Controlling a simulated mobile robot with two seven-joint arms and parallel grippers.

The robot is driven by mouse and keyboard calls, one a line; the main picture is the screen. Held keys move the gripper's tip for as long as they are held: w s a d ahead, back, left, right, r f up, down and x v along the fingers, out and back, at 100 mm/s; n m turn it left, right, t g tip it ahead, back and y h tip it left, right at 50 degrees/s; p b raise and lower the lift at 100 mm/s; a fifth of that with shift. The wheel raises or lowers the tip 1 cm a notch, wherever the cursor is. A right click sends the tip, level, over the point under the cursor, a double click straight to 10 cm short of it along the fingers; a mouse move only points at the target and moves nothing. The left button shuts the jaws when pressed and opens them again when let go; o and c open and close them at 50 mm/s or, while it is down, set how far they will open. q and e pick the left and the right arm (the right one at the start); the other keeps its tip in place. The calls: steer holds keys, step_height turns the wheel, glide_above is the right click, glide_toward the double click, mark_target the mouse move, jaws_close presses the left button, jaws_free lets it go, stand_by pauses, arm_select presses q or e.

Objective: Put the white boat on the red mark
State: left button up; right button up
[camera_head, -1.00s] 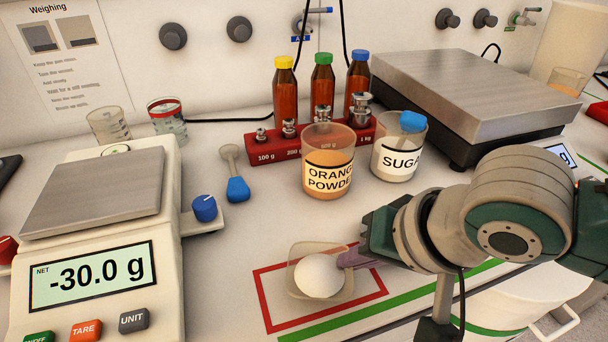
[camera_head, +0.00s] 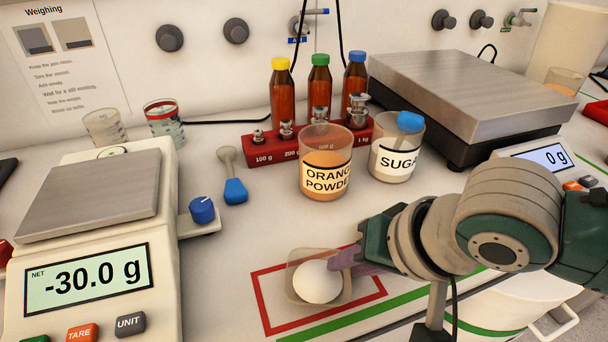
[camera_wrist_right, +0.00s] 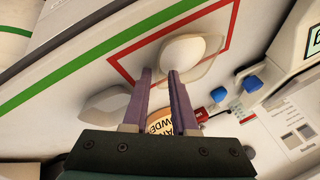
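The white boat (camera_head: 296,291) is a translucent tray holding a smooth white mound (camera_head: 317,281). It lies flat inside the red mark (camera_head: 259,300), a red outlined rectangle on the counter. In the right wrist view the white mound (camera_wrist_right: 184,50) sits just beyond my fingertips, with the red outline (camera_wrist_right: 226,40) around it. My right gripper (camera_head: 338,260) is at the boat's right edge; its purple fingers show apart in the wrist view (camera_wrist_right: 160,74), with a gap between them. Whether a finger touches the rim is unclear. My left gripper is out of view.
A balance (camera_head: 95,280) reading -30.0 g stands left. The orange powder beaker (camera_head: 326,178), sugar beaker (camera_head: 395,162) and red weight rack (camera_head: 262,151) stand behind. A larger scale (camera_head: 470,85) is back right. A pale angular shape (camera_wrist_right: 105,103) lies beside my fingers.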

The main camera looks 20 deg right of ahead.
steer(key=p+v, duration=0.3)
steer(key=v, duration=0.9)
steer(key=s+d+n+g+h, duration=0.1)
steer(key=s+n+g+h, duration=0.1)
steer(key=s+n, duration=0.5)
steer(key=s, duration=0.4)
steer(key=shift+s+d+f, duration=0.2)
steer(key=shift+d+f, duration=0.1)
steer(key=shift+d, duration=0.05)
step_height(320, 180, up, 39)
steer(key=p, duration=3.9)
steer(key=shift+f, duration=0.2)
